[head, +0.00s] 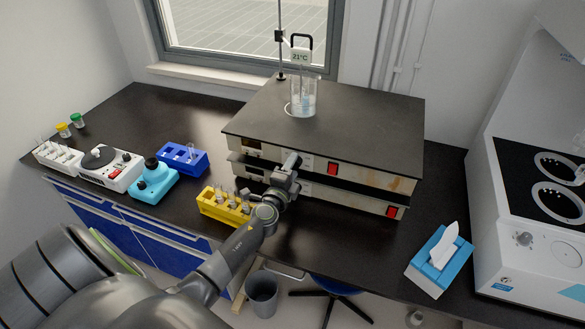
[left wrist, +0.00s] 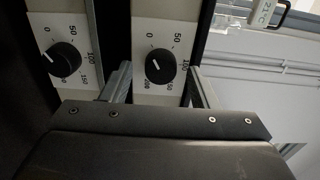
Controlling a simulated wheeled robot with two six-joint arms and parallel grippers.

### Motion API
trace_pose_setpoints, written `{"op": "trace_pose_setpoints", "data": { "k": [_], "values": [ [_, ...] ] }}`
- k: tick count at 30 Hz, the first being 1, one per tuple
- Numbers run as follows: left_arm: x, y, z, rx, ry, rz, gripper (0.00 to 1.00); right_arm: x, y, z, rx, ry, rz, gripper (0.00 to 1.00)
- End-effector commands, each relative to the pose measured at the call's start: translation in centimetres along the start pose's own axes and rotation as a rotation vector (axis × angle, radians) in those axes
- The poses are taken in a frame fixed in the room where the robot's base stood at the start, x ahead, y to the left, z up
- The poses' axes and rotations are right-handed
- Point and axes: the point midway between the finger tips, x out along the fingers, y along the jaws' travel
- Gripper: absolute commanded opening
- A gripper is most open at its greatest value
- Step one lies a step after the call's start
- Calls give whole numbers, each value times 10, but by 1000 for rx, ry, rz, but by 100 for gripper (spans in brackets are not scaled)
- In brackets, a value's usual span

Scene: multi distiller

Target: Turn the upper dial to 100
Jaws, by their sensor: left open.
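Two flat grey heating units are stacked at the back, the upper one (head: 370,115) over the lower one (head: 345,193). My left gripper (head: 291,161) is at the front of the upper unit and hides its dial in the head view. In the left wrist view, the upper dial (left wrist: 161,66) is a black knob on a white scale from 0 to 200. My left gripper (left wrist: 160,86) is open, one finger on each side of this knob; contact cannot be told. The lower dial (left wrist: 64,60) lies left of the fingers.
A beaker (head: 302,98) with a thermometer reading 21°C stands on the upper unit. A yellow tube rack (head: 222,208) is close to my left arm. A blue rack (head: 183,160), a turquoise device (head: 153,181) and a tissue box (head: 440,262) are farther out.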

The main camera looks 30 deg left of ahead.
Motion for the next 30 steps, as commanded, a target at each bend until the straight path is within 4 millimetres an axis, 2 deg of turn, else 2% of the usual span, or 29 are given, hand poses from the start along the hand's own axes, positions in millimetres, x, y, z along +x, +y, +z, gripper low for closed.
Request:
{"op": "trace_pose_setpoints", "data": {
  "k": [4, 12, 22, 30],
  "values": [
    [6, 0, 0, 2, 0, 0, 55, 0, 0, 0, 0, 0, 0, 36],
    [7, 0, 0, 1, 0, 0, 53, 0, 2, 0, -1, 0, 2, 36],
    [7, 0, 0, 1, 0, 0, 10, 0, 4, 0, -2, 0, 4, 36],
    [6, 0, 0, 26, 0, 1, 10, 0, 4, 0, -2, 0, 4, 36]
  ]
}}
